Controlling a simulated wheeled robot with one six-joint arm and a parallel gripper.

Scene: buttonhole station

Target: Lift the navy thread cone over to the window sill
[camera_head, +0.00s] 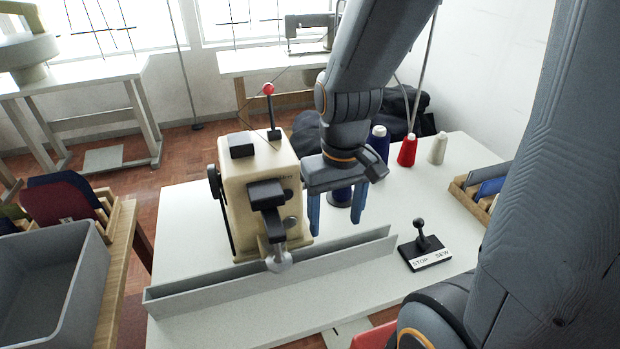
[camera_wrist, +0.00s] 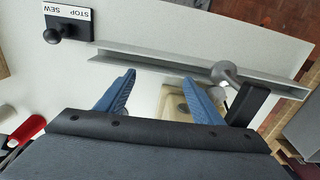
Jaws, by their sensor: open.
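A navy thread cone (camera_head: 379,142) stands upright at the far side of the white table, left of a red cone and partly overlapped by my wrist. A second dark navy object (camera_head: 341,194) shows between and behind my fingers; my gripper covers much of it, so I cannot tell its full shape. My gripper (camera_head: 337,222) points down, open, right of the cream machine. In the wrist view its two blue fingers (camera_wrist: 159,77) are spread, with nothing held between them. Bright windows (camera_head: 265,15) stand at the back; I cannot clearly make out the sill.
The red cone (camera_head: 407,150) and a cream cone (camera_head: 438,148) stand beside the navy one. The cream machine (camera_head: 262,190), a grey channel (camera_head: 270,270) and a STOP/SEW lever (camera_head: 423,245) occupy the white table (camera_head: 180,225). A grey bin (camera_head: 50,280) stands left.

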